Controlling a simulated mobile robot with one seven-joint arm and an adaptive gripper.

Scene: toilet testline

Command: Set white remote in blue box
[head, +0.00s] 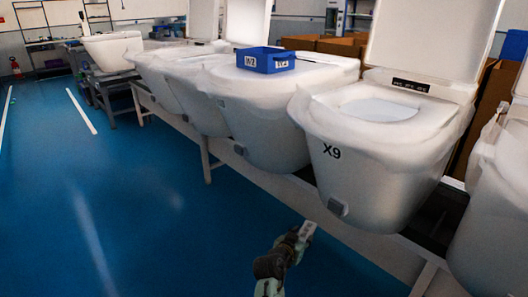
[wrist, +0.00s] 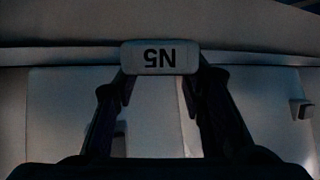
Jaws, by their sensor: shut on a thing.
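The white remote (wrist: 160,57), marked N5, sits between the fingertips of my gripper (wrist: 160,74) in the wrist view. My gripper (head: 301,236) is shut on it. In the head view the remote (head: 308,229) shows as a small pale piece at the end of my arm, low in front of the toilets and over the blue floor. The blue box (head: 266,61) has white labels and stands upright on top of a wrapped toilet at upper middle, well above and behind my gripper. The box's inside is mostly hidden.
A row of plastic-wrapped white toilets stands on a raised line. The toilet marked X9 (head: 372,150), with its lid up, is just behind and right of my gripper. The line's rail (head: 345,228) runs below. The blue floor (head: 130,210) at left is clear.

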